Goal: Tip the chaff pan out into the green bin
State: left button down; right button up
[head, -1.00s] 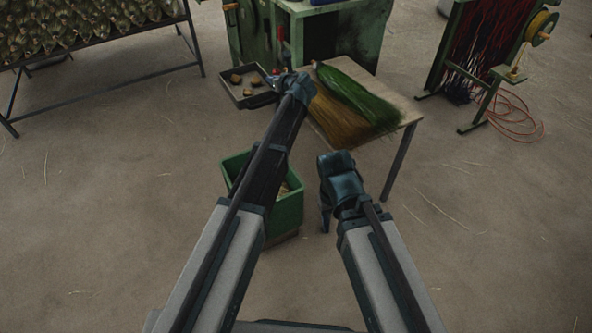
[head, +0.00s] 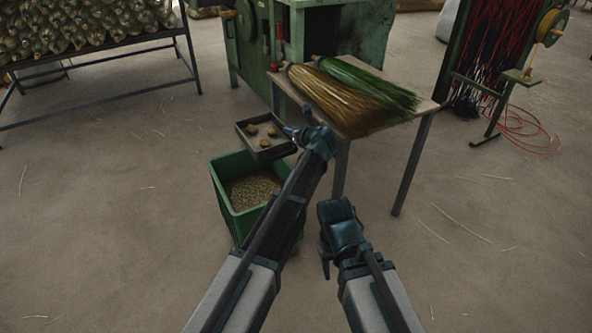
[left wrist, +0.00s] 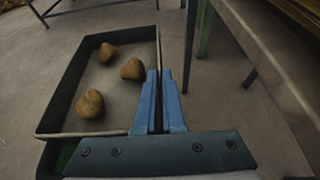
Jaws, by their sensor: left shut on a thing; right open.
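The chaff pan (head: 246,127) is a shallow dark tray holding several brown lumps (head: 263,142). It hangs over the back part of the green bin (head: 226,162), roughly level. My left gripper (head: 293,134) is shut on the pan's right rim. In the left wrist view the blue fingers (left wrist: 158,100) pinch the rim of the pan (left wrist: 72,68), and three lumps (left wrist: 132,69) lie spread on its floor. The bin stands on the floor with a tan, grainy fill inside. My right gripper (head: 325,262) is open and empty, to the right of the bin.
A table (head: 421,120) with a green and a tan broom head (head: 345,95) stands right of the pan, its front leg close to my left arm. A green machine (head: 333,35) is behind. A rack (head: 110,65) stands at left.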

pick_arm(q)
notch_tip(320, 180, down, 9)
jog(key=s+d+b, duration=0.1)
jog(key=d+b, duration=0.1)
jog(key=b, duration=0.5)
jog(key=shift+f, duration=0.15)
jog(key=shift+s, duration=0.1)
